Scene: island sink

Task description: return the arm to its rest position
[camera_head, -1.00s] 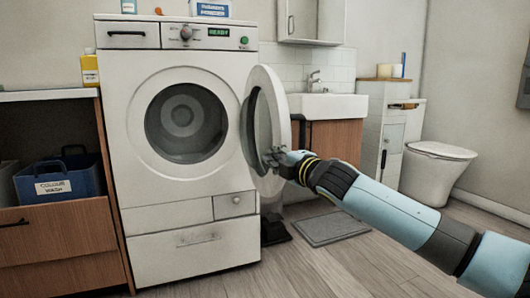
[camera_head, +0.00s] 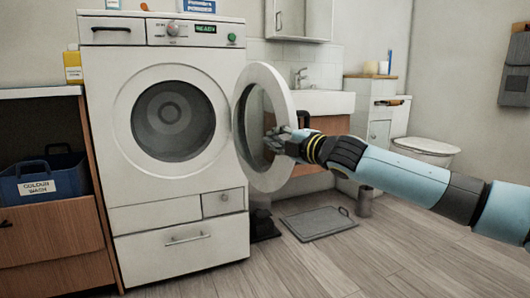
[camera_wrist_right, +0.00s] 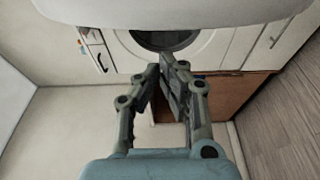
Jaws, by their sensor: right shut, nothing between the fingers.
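My right arm (camera_head: 400,180) comes in from the right in the head view. Its right gripper (camera_head: 275,138) is shut and empty, in front of or beside the open round washer door (camera_head: 284,178); I cannot tell if it touches it. In the right wrist view the gripper fingers (camera_wrist_right: 166,68) come together with nothing between them, and a pale curved edge, likely the door, crosses the top. The white washing machine (camera_head: 160,220) stands at centre left with its door swung open to the right. My left gripper is not in view.
A blue basket (camera_head: 45,184) sits in the wooden cabinet (camera_head: 60,245) at left. A basin (camera_head: 318,102), a white cabinet (camera_head: 378,130) and a toilet (camera_head: 425,148) stand behind the arm. A grey mat (camera_head: 318,224) lies on the floor. Floor in front is clear.

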